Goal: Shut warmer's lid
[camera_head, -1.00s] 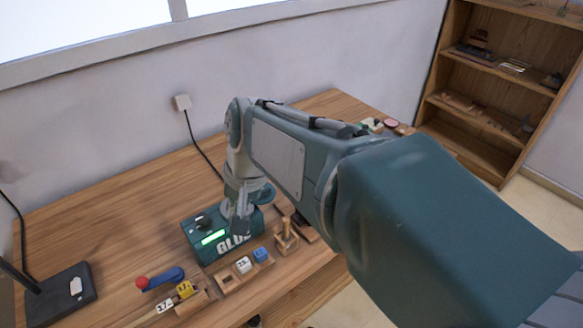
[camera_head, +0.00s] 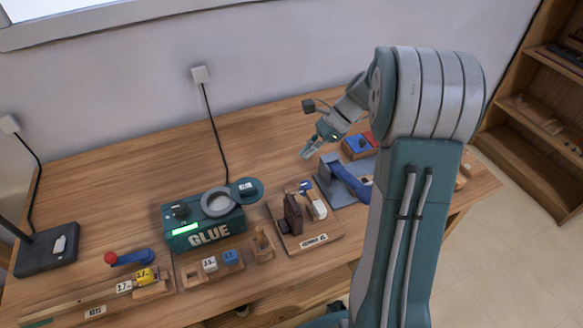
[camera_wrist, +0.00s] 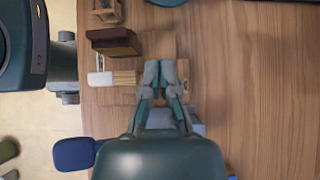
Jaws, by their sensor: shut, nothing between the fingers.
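The warmer is a dark green box (camera_head: 205,232) marked GLUE, with a lit green display, standing on the table in the head view. Its grey ring-shaped opening (camera_head: 217,202) is uncovered. The round teal lid (camera_head: 247,190) lies swung out to the right of the ring. A teal curved edge, probably the lid (camera_wrist: 166,2), shows at the top of the wrist view. My gripper (camera_head: 308,152) is up and to the right of the warmer, apart from it. In the wrist view its fingertips (camera_wrist: 160,72) are together with nothing between them.
Right of the warmer are a wooden board with a brown block (camera_head: 292,214) and a blue-grey tool (camera_head: 345,183). A black cord (camera_head: 214,125) runs behind. The table's back left is clear.

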